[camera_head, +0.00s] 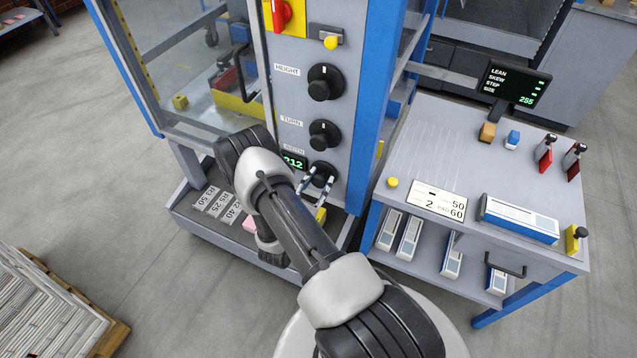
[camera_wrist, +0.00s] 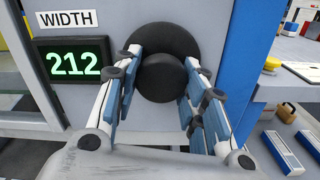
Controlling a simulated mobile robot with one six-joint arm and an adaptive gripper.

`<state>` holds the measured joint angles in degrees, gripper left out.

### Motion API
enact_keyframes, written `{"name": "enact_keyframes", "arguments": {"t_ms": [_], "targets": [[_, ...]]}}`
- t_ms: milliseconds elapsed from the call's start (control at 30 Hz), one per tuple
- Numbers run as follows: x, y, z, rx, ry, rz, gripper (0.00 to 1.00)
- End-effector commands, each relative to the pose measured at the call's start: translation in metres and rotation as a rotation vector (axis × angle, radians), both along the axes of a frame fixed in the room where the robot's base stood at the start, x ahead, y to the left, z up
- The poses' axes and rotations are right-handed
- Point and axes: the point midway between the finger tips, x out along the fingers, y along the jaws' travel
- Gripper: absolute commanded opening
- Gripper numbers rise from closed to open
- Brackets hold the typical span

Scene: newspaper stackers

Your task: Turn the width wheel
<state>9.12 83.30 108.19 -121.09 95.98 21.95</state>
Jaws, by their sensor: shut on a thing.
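The width wheel (camera_wrist: 163,78) is a black round knob on a wider black disc, on the grey panel. My gripper (camera_wrist: 160,92) is around it in the wrist view, with a blue-padded finger on each side, shut on the knob. A green display (camera_wrist: 73,63) left of it reads 212, under a WIDTH label (camera_wrist: 64,19). In the head view my gripper (camera_head: 318,183) is at the lowest of the panel's wheels, and the width wheel (camera_head: 323,169) is partly hidden by the fingers. The display (camera_head: 294,162) shows 212 there too.
Above are the TURN wheel (camera_head: 323,134) and HEIGHT wheel (camera_head: 325,82), with a red switch (camera_head: 277,13) at the top. A side table (camera_head: 415,150) stands right of the panel, with a screen (camera_head: 515,82) reading SIZE 255. Stacked newspapers (camera_head: 45,315) lie at lower left.

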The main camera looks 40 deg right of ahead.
Motion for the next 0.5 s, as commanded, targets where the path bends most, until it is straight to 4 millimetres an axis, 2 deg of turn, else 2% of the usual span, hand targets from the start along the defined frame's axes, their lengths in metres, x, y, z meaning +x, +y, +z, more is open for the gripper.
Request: {"name": "enact_keyframes", "arguments": {"t_ms": [200, 500], "targets": [[0.0008, 0.0002, 0.0007, 0.034, -0.086, 0.001, 0.15], [0.0009, 0.0003, 0.0008, 0.052, -0.128, 0.0, 0.15]]}}
